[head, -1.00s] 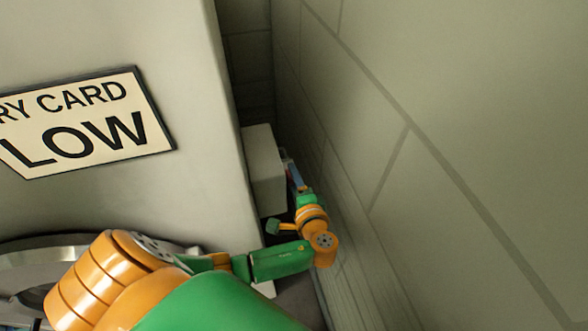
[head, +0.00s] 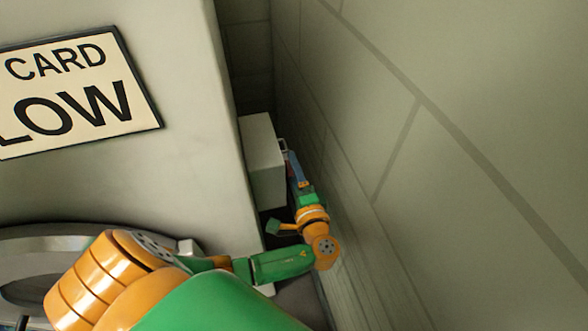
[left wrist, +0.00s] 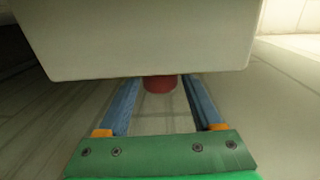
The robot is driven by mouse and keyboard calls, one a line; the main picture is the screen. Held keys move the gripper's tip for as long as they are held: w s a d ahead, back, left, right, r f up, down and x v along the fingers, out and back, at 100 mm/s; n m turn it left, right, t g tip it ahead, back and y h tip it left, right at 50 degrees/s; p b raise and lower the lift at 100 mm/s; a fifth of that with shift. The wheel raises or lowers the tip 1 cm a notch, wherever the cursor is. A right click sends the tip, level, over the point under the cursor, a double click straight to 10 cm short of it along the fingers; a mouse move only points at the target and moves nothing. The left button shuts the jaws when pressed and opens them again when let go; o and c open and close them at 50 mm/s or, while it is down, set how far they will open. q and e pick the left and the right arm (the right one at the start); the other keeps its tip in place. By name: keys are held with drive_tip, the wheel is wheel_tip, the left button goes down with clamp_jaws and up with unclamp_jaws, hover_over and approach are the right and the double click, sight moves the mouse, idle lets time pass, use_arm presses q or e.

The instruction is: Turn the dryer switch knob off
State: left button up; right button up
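A pale box (head: 262,165) is fixed to the side of the dryer (head: 180,70), facing the wall. In the left wrist view the box (left wrist: 140,40) fills the top, and a red knob (left wrist: 159,84) shows below its edge. My left gripper (head: 287,150) is beside the box, in the gap by the wall. Its blue fingers are apart in the left wrist view (left wrist: 163,90), with the knob between or just beyond their tips; contact cannot be told. My right gripper is not in view.
A block wall (head: 470,180) runs close along the right, leaving a narrow gap beside the dryer. A sign (head: 75,90) reading "CARD LOW" is on the dryer's front. A round metal door rim (head: 60,240) is below it, behind my left arm.

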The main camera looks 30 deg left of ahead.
use_arm(q)
drive_tip(key=shift+o, duration=0.4)
drive_tip(key=v, duration=0.7)
drive_tip(key=shift+b, duration=0.4)
